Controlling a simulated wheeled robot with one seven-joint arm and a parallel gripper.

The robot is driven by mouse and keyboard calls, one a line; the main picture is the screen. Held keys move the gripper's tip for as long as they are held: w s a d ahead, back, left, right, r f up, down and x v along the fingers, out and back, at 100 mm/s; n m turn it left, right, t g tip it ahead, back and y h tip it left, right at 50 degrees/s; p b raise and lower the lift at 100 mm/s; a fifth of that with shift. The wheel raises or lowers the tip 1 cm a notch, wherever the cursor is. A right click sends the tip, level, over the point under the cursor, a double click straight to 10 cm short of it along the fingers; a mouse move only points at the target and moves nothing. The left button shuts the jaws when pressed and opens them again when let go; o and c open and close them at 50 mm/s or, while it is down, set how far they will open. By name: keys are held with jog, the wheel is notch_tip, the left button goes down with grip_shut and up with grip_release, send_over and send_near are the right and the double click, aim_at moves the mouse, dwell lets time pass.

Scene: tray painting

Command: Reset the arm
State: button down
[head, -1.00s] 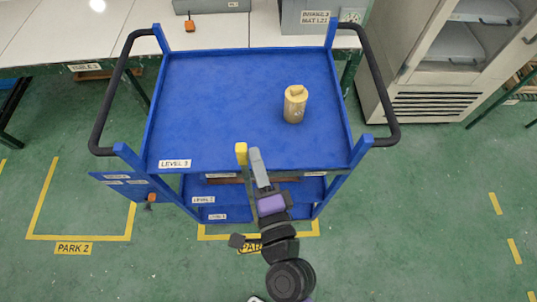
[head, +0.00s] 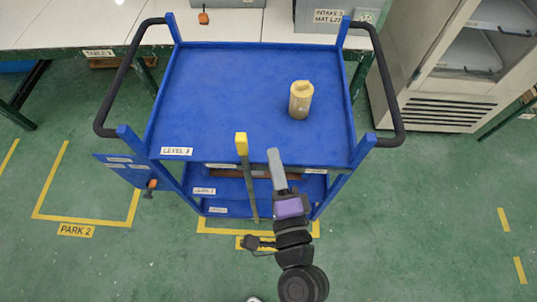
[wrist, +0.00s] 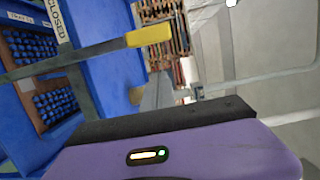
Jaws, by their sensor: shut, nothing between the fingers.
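My gripper (head: 275,158) is shut and empty, its grey fingers pointing up at the front edge of the blue cart's top tray (head: 225,100). In the wrist view the gripper's grey fingers (wrist: 158,92) show beyond the purple wrist housing. A thin dark bar with a yellow tip (head: 242,146) stands just left of my gripper, apart from it, at the cart's front. The bar's yellow tip also shows in the wrist view (wrist: 148,36), crossing the upper left.
A tan cylindrical container (head: 301,100) stands on the right of the top tray. Black handles (head: 129,80) flank the cart. A white table (head: 70,25) is behind, and a grey cabinet (head: 440,70) is at right. Green floor is open at front right.

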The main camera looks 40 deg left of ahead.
jog(key=b+v, duration=0.2)
jog(key=v, duration=0.5)
jog(key=shift+d+b, duration=0.3)
jog(key=shift+d, duration=0.1)
jog(key=shift+s, duration=0.1)
